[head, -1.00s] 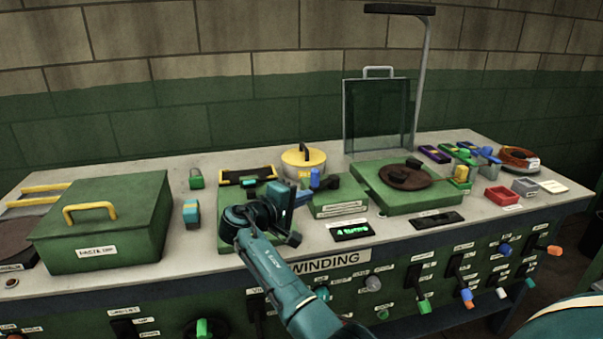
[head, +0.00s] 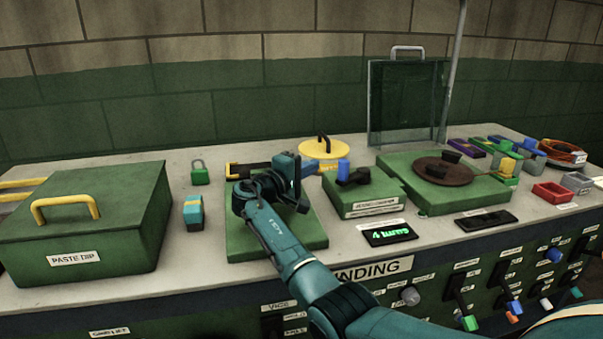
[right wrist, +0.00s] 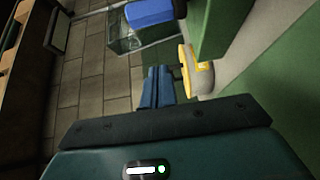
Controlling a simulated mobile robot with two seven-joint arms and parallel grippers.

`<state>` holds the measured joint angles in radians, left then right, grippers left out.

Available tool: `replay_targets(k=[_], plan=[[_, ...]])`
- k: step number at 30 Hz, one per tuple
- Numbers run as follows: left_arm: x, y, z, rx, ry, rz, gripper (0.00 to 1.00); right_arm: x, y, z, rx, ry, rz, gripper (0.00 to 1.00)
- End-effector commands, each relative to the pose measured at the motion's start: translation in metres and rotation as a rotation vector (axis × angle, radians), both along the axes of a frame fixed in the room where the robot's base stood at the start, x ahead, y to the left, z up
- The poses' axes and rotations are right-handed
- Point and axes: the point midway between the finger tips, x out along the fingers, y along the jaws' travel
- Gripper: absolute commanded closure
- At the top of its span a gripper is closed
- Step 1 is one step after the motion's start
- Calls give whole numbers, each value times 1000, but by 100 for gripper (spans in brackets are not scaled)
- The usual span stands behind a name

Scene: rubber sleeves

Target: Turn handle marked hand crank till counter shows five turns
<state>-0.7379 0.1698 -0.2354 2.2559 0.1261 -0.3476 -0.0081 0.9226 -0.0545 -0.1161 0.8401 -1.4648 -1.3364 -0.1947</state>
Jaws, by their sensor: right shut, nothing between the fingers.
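The hand crank is a green box (head: 372,192) with a label on its front, a black crank arm (head: 356,178) on top and a blue handle (head: 343,171) at the arm's left end. The counter (head: 388,234) in front of it reads "4 turns" in green. My right gripper (head: 313,167) is just left of the blue handle, partly hidden by its own wrist. In the right wrist view its blue fingers (right wrist: 157,86) are shut and empty, with the blue handle (right wrist: 150,12) beyond the tips. My left gripper is not in view.
A yellow round lid (head: 322,148) stands behind the gripper. A green paste dip box (head: 85,225) is at left. A green base with a brown disc (head: 440,172) is right of the crank. Levers and knobs line the bench front.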

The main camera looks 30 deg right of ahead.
Motion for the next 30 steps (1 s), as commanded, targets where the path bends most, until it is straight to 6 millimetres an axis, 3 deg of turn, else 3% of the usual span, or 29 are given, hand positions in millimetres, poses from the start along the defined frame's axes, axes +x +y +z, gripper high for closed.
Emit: replay_targets(k=[8, 12, 21, 30], plan=[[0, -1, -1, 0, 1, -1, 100, 16, -45, 0, 0, 1, -3, 100], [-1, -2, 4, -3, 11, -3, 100, 7, -44, 1, 2, -2, 2, 100], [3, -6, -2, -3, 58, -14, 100, -16, -44, 0, 1, -1, 1, 100], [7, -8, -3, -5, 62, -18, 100, -24, -44, 0, 1, -1, 1, 100]])
